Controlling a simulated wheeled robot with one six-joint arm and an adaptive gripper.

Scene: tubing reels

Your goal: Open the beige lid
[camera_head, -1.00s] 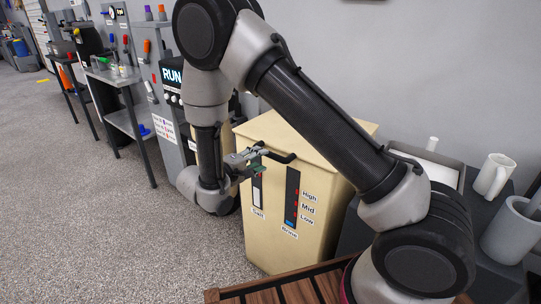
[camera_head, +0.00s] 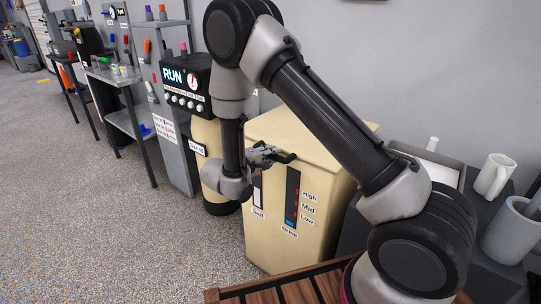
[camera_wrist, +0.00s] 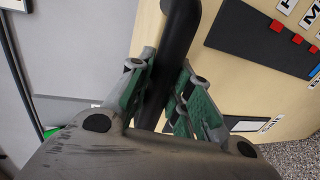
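The beige lid (camera_head: 300,142) is the top of a tall beige bin (camera_head: 262,240) and lies flat and closed on it. A dark bar handle (camera_head: 285,158) sticks out at the lid's front edge. My gripper (camera_head: 264,154) is at this handle, in front of the bin. In the wrist view, the handle (camera_wrist: 172,55) runs between the two green-padded fingers of my gripper (camera_wrist: 167,78). The fingers are close on both sides of it, but whether they press on it cannot be told. My arm hides part of the lid and the bin's left side.
The bin's front has Salt and Brine gauges (camera_head: 292,200). A RUN machine (camera_head: 187,88) stands left of the bin. A dark counter with a white mug (camera_head: 495,174) and a grey mortar (camera_head: 510,232) is at right. A wooden slatted surface (camera_head: 285,287) is in front. Open floor lies left.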

